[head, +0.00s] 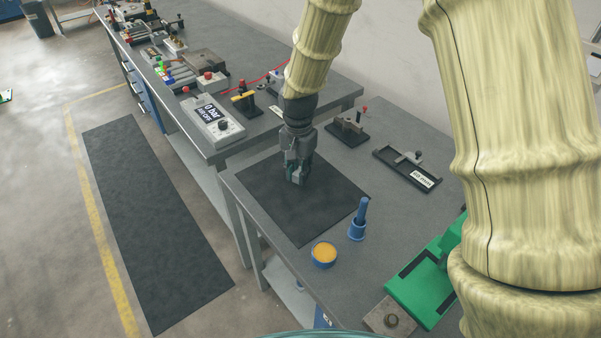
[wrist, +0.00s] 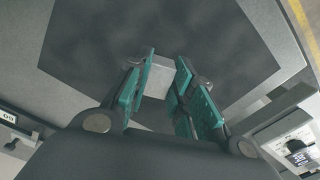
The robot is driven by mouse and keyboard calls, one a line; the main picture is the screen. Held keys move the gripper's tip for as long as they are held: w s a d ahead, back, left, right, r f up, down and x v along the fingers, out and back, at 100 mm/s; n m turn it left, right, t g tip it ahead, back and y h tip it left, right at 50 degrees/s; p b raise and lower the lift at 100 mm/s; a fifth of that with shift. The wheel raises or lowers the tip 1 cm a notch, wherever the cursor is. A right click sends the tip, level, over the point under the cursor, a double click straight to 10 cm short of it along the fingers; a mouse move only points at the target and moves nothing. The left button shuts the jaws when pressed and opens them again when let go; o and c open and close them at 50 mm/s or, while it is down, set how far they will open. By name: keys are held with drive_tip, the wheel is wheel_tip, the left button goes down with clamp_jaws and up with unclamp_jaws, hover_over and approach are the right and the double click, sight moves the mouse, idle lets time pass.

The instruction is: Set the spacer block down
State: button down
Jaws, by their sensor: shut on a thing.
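My gripper (head: 297,176) hangs pointing down over the black mat (head: 318,222) on the near grey table. In the wrist view, its teal-padded fingers (wrist: 160,90) are shut on a small light grey block, the spacer block (wrist: 159,77). The dark mat also shows in the wrist view (wrist: 90,60), beyond the block. In the head view the fingers hide the block. I cannot tell whether the block touches the mat or is held just above it.
A black labelled tray (head: 395,166), a dark fixture (head: 348,131) and a green device (head: 425,285) are farther right. A control box (head: 212,123) sits on the other bench.

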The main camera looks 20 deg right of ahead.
drive_tip(key=shift+w+d, duration=0.35)
drive_tip(key=shift+w, duration=0.15)
drive_tip(key=shift+f+p, duration=0.7)
drive_tip(key=shift+f, duration=1.1)
drive_tip(key=shift+f, duration=0.1)
drive_tip(key=c, duration=1.2)
unclamp_jaws()
drive_tip(key=shift+c, duration=0.2)
